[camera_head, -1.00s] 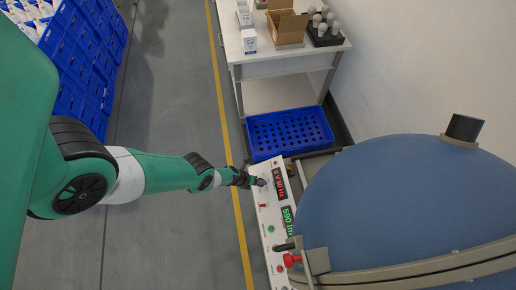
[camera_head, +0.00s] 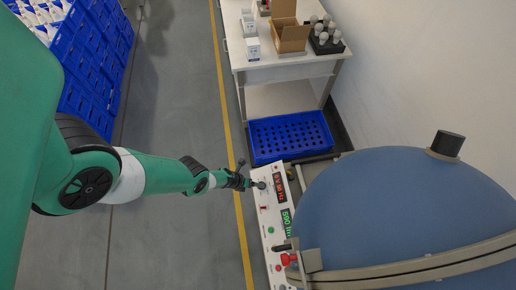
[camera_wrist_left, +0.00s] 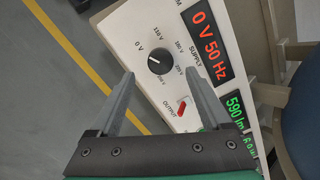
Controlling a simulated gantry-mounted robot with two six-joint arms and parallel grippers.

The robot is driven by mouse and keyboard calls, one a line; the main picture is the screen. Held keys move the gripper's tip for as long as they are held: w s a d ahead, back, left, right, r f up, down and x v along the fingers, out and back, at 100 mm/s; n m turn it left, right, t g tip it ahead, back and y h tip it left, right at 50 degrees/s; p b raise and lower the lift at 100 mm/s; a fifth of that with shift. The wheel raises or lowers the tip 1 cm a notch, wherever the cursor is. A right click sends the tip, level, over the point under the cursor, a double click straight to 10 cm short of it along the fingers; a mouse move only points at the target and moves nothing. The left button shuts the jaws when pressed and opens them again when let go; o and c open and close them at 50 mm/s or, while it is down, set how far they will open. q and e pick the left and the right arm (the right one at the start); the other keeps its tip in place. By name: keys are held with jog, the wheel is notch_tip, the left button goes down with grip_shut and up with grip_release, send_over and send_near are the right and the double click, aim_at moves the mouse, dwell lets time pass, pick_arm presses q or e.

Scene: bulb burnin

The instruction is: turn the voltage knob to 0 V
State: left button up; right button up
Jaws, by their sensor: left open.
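The black voltage knob (camera_wrist_left: 158,61) sits on the white control panel (camera_wrist_left: 135,20), and its white mark points to the left, toward the printed 0 V label (camera_wrist_left: 140,48). The red display (camera_wrist_left: 209,45) reads 0 V 50 Hz. My left gripper (camera_wrist_left: 158,73) is open, with its two fingertips apart on either side of the knob in the picture; I see no contact. In the head view my left gripper (camera_head: 243,178) is at the panel's left edge, beside the knob (camera_head: 261,185). My right gripper is not in view.
A red output switch (camera_wrist_left: 182,107) and green display (camera_wrist_left: 236,115) are lower on the panel. A large blue sphere (camera_head: 400,210) stands right of it. A blue crate (camera_head: 290,137) is behind, near a table (camera_head: 285,72) with boxes and bulbs.

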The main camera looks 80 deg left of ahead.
pick_arm(q)
jog(key=p+v, duration=0.4)
jog(key=v, duration=0.2)
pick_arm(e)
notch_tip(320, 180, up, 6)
pick_arm(q)
jog(key=shift+r, duration=0.1)
